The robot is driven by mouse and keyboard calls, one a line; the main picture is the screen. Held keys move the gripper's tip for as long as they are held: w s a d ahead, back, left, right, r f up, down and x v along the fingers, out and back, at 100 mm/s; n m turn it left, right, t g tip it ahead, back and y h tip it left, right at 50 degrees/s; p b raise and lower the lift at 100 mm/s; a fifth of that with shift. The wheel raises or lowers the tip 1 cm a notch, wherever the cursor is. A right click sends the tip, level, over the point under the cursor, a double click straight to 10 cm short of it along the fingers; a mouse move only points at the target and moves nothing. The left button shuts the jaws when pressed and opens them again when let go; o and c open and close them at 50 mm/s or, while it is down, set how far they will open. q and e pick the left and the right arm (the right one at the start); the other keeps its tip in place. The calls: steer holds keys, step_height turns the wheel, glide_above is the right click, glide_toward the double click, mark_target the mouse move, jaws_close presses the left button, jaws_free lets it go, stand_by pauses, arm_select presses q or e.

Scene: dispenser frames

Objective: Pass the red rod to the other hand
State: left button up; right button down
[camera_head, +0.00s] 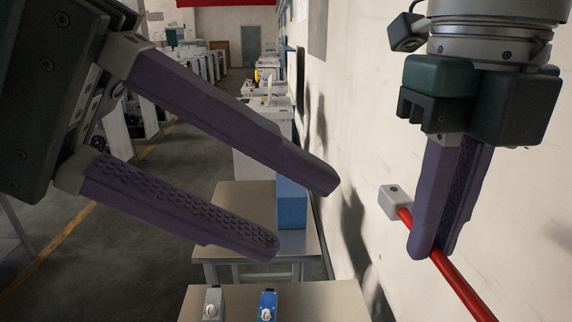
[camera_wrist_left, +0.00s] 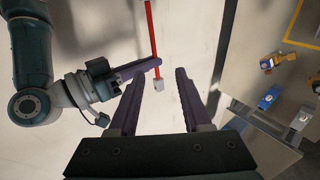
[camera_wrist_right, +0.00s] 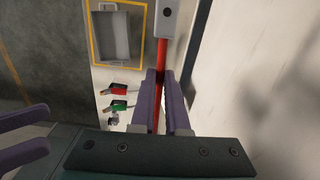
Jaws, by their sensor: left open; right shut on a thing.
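The red rod (camera_head: 462,288) has a pale block (camera_head: 394,201) on its end. My right gripper (camera_head: 432,248) points down and is shut on the rod a little way from that block. My left gripper (camera_head: 300,215) is open and empty, to the left of the block and apart from it. In the left wrist view the rod (camera_wrist_left: 151,30) and its block (camera_wrist_left: 158,84) show in line with the gap between my left fingers. In the right wrist view the rod (camera_wrist_right: 162,55) runs between my right fingers. The rod's other end is out of the head view.
A near table (camera_head: 335,296) lies below, with a grey dispenser (camera_head: 213,302) and a blue one (camera_head: 268,304) on it. A blue box (camera_head: 291,203) stands on a table behind. A pale wall (camera_head: 370,130) runs along the right. A grey tray (camera_wrist_right: 97,38) shows in the right wrist view.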

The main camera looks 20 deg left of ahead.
mark_target(455, 277)
arm_select(q)
steer(key=x, duration=0.7)
steer(key=d+r+x, duration=0.1)
steer(key=x, duration=0.3)
steer(key=shift+d, duration=0.25)
steer(key=shift+s, duration=0.1)
jaws_close()
stand_by(1.1)
jaws_free()
steer(key=shift+a, duration=0.15)
